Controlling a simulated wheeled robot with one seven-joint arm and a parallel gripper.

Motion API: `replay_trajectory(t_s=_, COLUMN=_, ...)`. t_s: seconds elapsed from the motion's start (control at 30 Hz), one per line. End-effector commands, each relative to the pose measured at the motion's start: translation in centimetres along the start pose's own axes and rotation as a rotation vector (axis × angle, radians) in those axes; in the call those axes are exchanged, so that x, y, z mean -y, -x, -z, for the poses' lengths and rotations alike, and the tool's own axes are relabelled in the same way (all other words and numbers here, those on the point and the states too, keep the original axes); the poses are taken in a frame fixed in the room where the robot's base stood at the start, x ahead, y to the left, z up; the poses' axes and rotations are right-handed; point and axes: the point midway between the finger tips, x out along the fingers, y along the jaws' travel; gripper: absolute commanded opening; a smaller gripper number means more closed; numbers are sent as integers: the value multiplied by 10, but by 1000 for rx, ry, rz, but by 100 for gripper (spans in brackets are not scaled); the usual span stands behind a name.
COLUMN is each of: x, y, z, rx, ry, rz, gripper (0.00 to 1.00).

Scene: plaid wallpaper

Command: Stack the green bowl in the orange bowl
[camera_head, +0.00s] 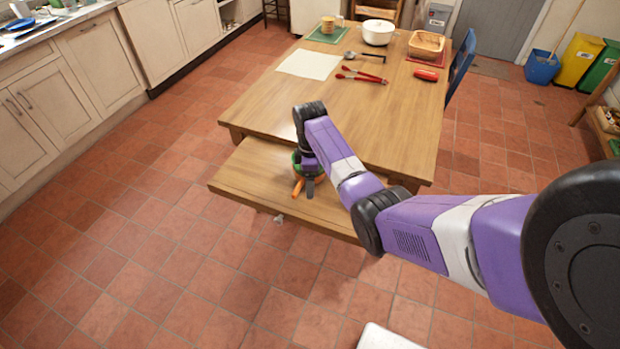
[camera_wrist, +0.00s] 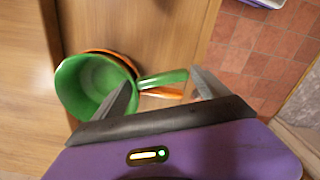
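The green bowl (camera_wrist: 92,88) has a straight handle and lies over the orange bowl (camera_wrist: 122,57) in the wrist view. Only a strip of orange rim and the orange handle (camera_wrist: 160,93) show beside it; I cannot tell how deep the green bowl sits. My gripper (camera_wrist: 162,78) is open, its fingers apart on either side of the handles, with no finger seen closed on them. In the head view my gripper (camera_head: 310,183) is low over the bench, hiding most of both bowls; a bit of green bowl (camera_head: 297,158) and the orange handle (camera_head: 297,188) show.
The bowls are on a wooden bench (camera_head: 245,183) beside a larger table (camera_head: 290,108). The table's far half holds red tongs (camera_head: 360,75), a white pot (camera_head: 378,32), a basket (camera_head: 426,44) and a pale mat (camera_head: 309,64). Tiled floor is open at left.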

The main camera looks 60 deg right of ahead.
Motion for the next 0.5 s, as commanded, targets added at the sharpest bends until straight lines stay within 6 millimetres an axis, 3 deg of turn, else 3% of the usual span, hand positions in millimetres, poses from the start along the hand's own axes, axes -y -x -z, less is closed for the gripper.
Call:
replay_trajectory(t_s=0.3, x=0, y=2, z=0, rx=0, ry=0, rz=-1, gripper=100)
replay_trajectory(t_s=0.5, x=-1, y=21, z=1, rx=-2, ry=0, rz=-4, gripper=100)
